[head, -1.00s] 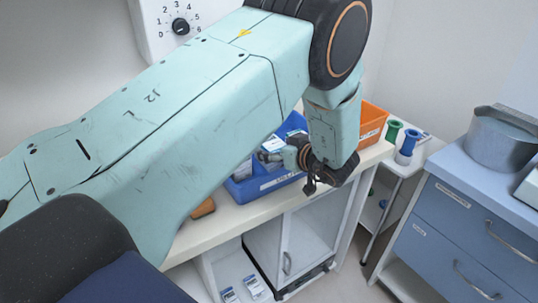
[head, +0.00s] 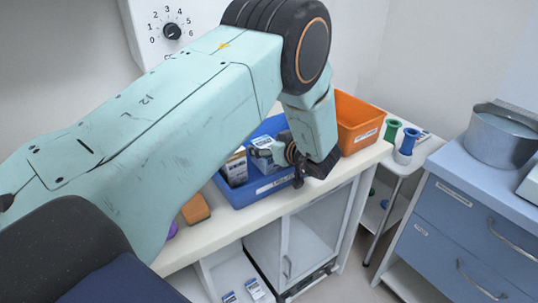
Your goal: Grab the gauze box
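A blue bin (head: 262,187) stands on the white counter and holds small cartons. One is a white and brown carton (head: 235,167) at its left. Another is a white and blue carton (head: 264,152) close to my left gripper. I cannot read the labels, so I cannot tell which one is the gauze box. My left gripper (head: 297,176) is at the right part of the blue bin, by its front rim. My wrist hides much of it, and I cannot tell whether its fingers are open or touch a carton. My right gripper is not in view.
An orange bin (head: 358,124) stands right of the blue bin. An orange-brown block (head: 196,209) lies on the counter (head: 216,231) at left. Green (head: 391,131) and blue (head: 407,146) spools stand on a side stand. A metal pot (head: 502,138) sits on a blue cabinet (head: 468,226).

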